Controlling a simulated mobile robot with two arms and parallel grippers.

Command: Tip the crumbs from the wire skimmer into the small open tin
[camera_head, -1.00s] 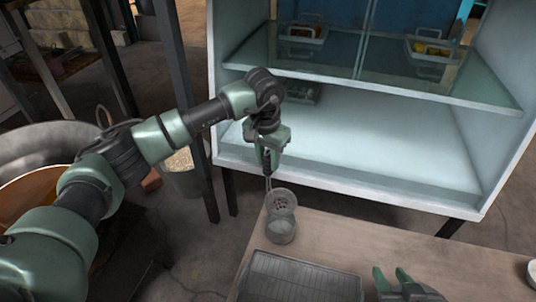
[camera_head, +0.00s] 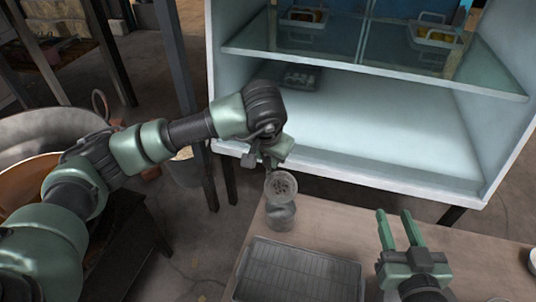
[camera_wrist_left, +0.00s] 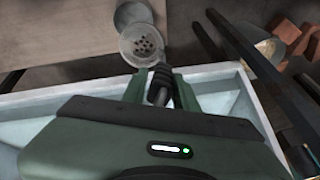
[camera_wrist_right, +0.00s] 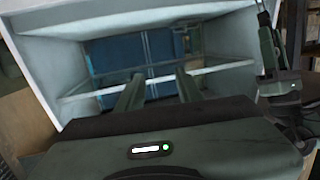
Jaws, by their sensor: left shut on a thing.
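My left gripper (camera_head: 272,160) is shut on the dark handle of the wire skimmer (camera_head: 281,186). The skimmer's round bowl is above the small tin (camera_head: 280,218), covering part of its mouth in the head view. Dark crumbs lie in the bowl, clearest in the left wrist view of the skimmer (camera_wrist_left: 142,46). The tin (camera_wrist_left: 133,14) shows just beyond the bowl there. The tin stands upright near the table's far left corner; its inside is mostly hidden. My right gripper (camera_head: 394,214) is open and empty over the table's right part.
A dark ridged tray (camera_head: 298,272) lies on the wooden table (camera_head: 340,246) in front of the tin. A white cabinet with glass shelves (camera_head: 370,140) stands behind the table. A pale dish (camera_head: 532,262) is at the right edge.

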